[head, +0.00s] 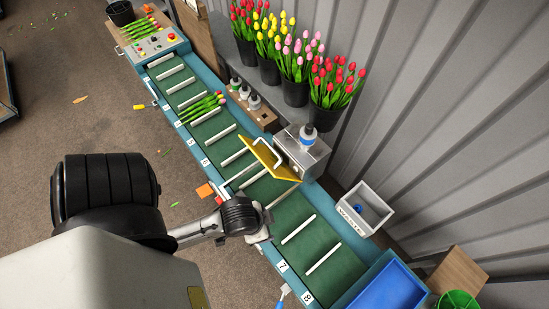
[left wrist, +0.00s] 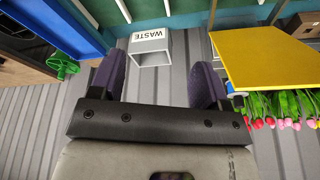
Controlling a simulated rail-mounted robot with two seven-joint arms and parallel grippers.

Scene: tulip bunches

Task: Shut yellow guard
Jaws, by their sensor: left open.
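The yellow guard (head: 263,153) stands raised and tilted over the middle of the green conveyor, beside a grey metal unit (head: 302,152). In the left wrist view the guard (left wrist: 270,58) is a flat yellow panel at the upper right, close to the right finger; I cannot tell whether they touch. My left gripper (head: 264,232) is over the conveyor, nearer the camera than the guard; its fingers are mostly hidden by the wrist in the head view. In the left wrist view my left gripper (left wrist: 157,78) is open with nothing between its fingers. My right gripper is not in view.
A white-grey waste box (head: 362,209) stands beyond the conveyor, with a blue tray (head: 390,288) at the belt's near end. Tulip buckets (head: 295,92) line the wall behind. Tulip stems (head: 203,108) lie on the belt further up. Small bottles (head: 244,91) stand beside the belt.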

